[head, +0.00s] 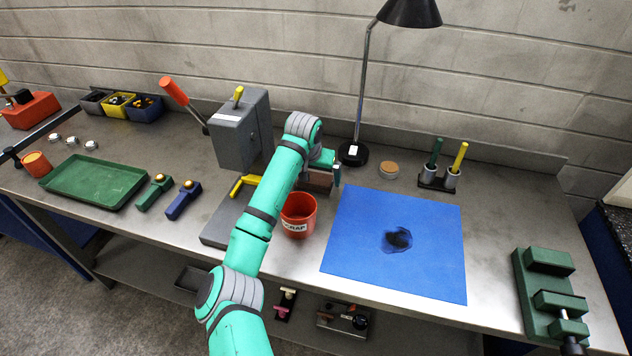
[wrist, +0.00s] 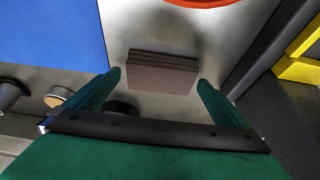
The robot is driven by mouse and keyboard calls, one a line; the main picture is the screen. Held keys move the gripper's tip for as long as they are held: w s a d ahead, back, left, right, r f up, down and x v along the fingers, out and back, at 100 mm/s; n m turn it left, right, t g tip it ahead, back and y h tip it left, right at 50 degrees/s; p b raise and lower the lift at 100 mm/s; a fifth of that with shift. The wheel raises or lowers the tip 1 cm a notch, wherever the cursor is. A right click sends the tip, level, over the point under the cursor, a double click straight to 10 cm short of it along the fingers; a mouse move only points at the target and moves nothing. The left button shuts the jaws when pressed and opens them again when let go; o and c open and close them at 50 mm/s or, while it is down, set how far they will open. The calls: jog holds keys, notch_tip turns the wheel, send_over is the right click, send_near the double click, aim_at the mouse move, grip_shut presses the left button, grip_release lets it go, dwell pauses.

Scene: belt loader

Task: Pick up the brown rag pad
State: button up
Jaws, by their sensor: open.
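The brown rag pad (wrist: 162,72) is a flat, layered brown block lying on the grey bench top in the wrist view. In the head view the brown rag pad (head: 318,182) shows partly below my gripper, behind the red scrap pot. My gripper (wrist: 159,79) is open, with one green finger toward each side of the pad's near edge and nothing held. In the head view my gripper (head: 322,174) is over the pad. I cannot tell the exact height of the fingertips above the bench.
The red scrap pot (head: 298,216) stands just in front of the pad. A blue mat (head: 350,245) with a dark stain lies to the right. The grey press (head: 238,135) with yellow handles stands at left. A lamp base (head: 353,153) and round tin (head: 389,170) are behind.

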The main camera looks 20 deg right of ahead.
aim_at(318, 175)
jog(key=shift+w+f, duration=0.15)
jog(key=shift+f, duration=0.05)
jog(key=shift+a, duration=0.15)
jog(key=c, duration=0.9)
jog(key=shift+r, duration=0.1)
jog(key=shift+c, duration=0.2)
jog(key=shift+r, duration=0.45)
jog(key=r, duration=0.2)
jog(key=shift+s+d+r, duration=0.25)
jog(key=shift+d+r, duration=0.05)
jog(key=s+d+r, duration=0.8)
jog(key=s+r, duration=0.1)
jog(key=s, duration=0.2)
jog(key=shift+r, duration=0.2)
jog(key=shift+o, duration=0.5)
jog(key=shift+w, duration=0.1)
